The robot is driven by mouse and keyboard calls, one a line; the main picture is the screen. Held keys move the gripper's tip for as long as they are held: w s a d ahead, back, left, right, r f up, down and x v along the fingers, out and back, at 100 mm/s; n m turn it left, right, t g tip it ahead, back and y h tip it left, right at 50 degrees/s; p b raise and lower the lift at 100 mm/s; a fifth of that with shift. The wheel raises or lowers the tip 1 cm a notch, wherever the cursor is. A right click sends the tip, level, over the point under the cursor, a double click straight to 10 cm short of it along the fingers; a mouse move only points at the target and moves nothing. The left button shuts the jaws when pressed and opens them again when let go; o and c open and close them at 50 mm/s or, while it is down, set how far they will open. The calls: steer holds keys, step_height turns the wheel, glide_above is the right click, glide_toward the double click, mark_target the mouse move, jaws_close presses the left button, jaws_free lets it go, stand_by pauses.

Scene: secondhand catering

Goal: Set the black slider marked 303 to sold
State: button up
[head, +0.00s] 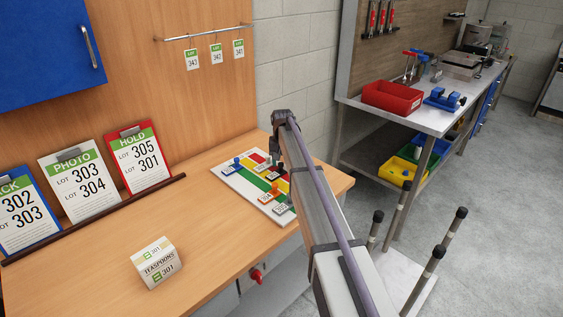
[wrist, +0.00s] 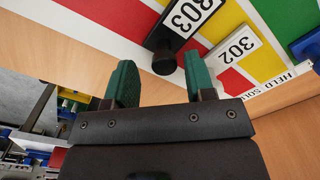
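The black slider marked 303 (wrist: 186,18) shows in the wrist view, with its dark round knob (wrist: 165,63) pointing toward me. It sits on the lot board (wrist: 120,22); red and yellow bands show beside it. The board also shows in the head view (head: 228,178), lying on the wooden counter. The words HELD and SOLD are readable along the board's edge. My gripper (wrist: 158,74) is open, its two green-tipped fingers apart. In the wrist view the knob appears between the fingertips; I cannot tell whether they touch it. In the head view my arm partly hides the board.
A white slider marked 302 (wrist: 235,46) lies close to the right finger. A blue slider part (wrist: 308,46) is farther right. A TEASPOONS card (head: 157,264) stands on the counter. Clipboards, including HOLD (head: 138,158), lean at the back. The counter's middle is clear.

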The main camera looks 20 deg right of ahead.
mark_target(282, 163)
step_height(282, 163, up, 11)
steer(key=p, duration=1.1)
steer(key=shift+f, duration=0.1)
steer(key=s+a+f+n+b, duration=0.1)
steer(key=s+a, duration=0.1)
steer(key=s, duration=1.1)
steer(key=s+a+n+b, duration=0.1)
steer(key=s+a, duration=0.2)
steer(key=s, duration=1.1)
steer(key=s+a+f+n+b, duration=0.1)
steer(key=s+a, duration=0.2)
steer(key=s, duration=1.1)
steer(key=shift+a+f, duration=0.2)
steer(key=shift+f, duration=0.15)
